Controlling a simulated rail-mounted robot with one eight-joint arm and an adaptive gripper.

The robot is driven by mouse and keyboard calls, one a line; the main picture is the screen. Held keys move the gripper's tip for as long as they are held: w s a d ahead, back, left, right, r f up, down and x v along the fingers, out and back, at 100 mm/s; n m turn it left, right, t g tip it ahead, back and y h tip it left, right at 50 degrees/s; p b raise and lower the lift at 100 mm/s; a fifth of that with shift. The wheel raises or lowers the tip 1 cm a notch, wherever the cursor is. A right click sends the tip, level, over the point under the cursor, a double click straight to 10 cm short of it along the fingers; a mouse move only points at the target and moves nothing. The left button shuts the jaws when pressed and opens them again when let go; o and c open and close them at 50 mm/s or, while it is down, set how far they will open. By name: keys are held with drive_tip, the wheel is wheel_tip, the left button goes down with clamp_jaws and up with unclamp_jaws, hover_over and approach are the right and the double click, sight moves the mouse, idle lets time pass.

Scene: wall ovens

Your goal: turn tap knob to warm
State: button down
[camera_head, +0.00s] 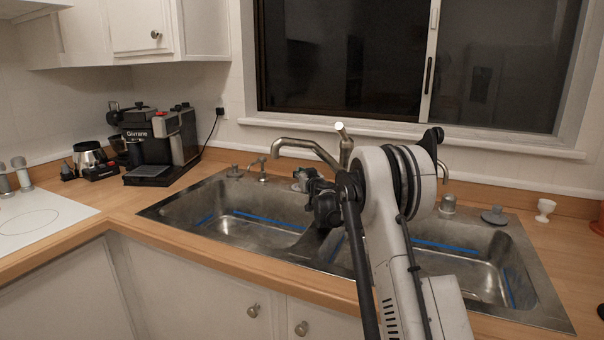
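The metal tap (308,147) stands behind the double sink, with its long spout reaching to the left. Its upright body (346,150) shows just above my arm, topped by a pale, bright-ended knob or lever (340,129). The tap's base is hidden behind my arm. My gripper (316,188) is a dark shape over the sink divider, in front of and below the spout. It looks apart from the knob. Its fingers are small and partly hidden, so their opening is unclear.
The steel double sink (170,208) is set in a wooden counter (128,203). A small tap (262,168) stands left of the main one. A coffee machine (160,140) is at the left, and a white egg cup (545,210) is at the right. A window (345,60) is behind.

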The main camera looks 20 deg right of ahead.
drive_tip(key=shift+s+a+f+n+y, duration=0.15)
drive_tip(key=shift+n+y, duration=0.15)
drive_tip(key=shift+y, duration=0.2)
drive_tip(key=c, duration=1.7)
unclamp_jaws()
drive_tip(key=shift+r, duration=0.2)
drive_tip(key=shift+o, duration=0.2)
drive_tip(key=shift+h, duration=0.5)
